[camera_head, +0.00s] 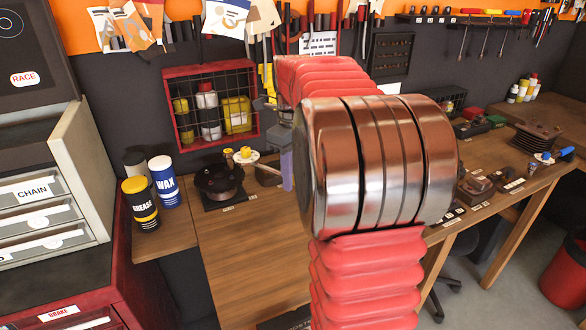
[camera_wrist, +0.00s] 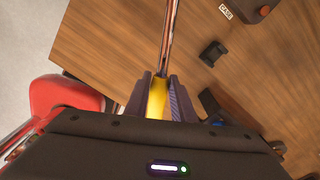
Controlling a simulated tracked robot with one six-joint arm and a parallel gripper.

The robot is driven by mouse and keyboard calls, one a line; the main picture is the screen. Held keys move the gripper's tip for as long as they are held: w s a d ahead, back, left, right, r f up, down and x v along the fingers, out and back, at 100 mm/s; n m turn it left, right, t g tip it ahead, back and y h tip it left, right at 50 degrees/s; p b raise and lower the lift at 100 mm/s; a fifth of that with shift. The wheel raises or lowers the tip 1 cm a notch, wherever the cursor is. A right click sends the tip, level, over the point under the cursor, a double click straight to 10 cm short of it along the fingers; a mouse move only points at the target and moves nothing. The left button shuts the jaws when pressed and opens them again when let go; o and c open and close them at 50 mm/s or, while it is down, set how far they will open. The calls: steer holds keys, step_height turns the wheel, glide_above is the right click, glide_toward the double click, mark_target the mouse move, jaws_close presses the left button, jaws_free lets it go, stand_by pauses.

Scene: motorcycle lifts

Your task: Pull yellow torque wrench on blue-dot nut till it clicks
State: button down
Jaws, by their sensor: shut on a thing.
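My gripper (camera_wrist: 160,95) shows in the wrist view with its dark fingers shut on the yellow handle of the torque wrench (camera_wrist: 157,97). The wrench's shiny metal shaft runs up from the fingers and leaves the top of the picture.
The wooden bench (camera_head: 230,270) runs to the right. A dark round part (camera_head: 218,181) stands on its left end near the grease can (camera_head: 140,203) and wax can (camera_head: 165,181). More parts (camera_head: 535,137) stand at the right. A small black block (camera_wrist: 212,53) lies right of the shaft.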

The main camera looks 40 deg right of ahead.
steer(key=shift+f, duration=1.2)
steer(key=shift+s+f, duration=0.1)
steer(key=shift+f, duration=0.7)
stand_by(2.0)
steer(key=shift+s+a+m, duration=0.2)
steer(key=shift+a+m, duration=0.5)
steer(key=shift+a, duration=0.75)
steer(key=shift+s+a+m, duration=0.15)
steer(key=shift+a+m, duration=0.55)
steer(key=shift+a, duration=0.7)
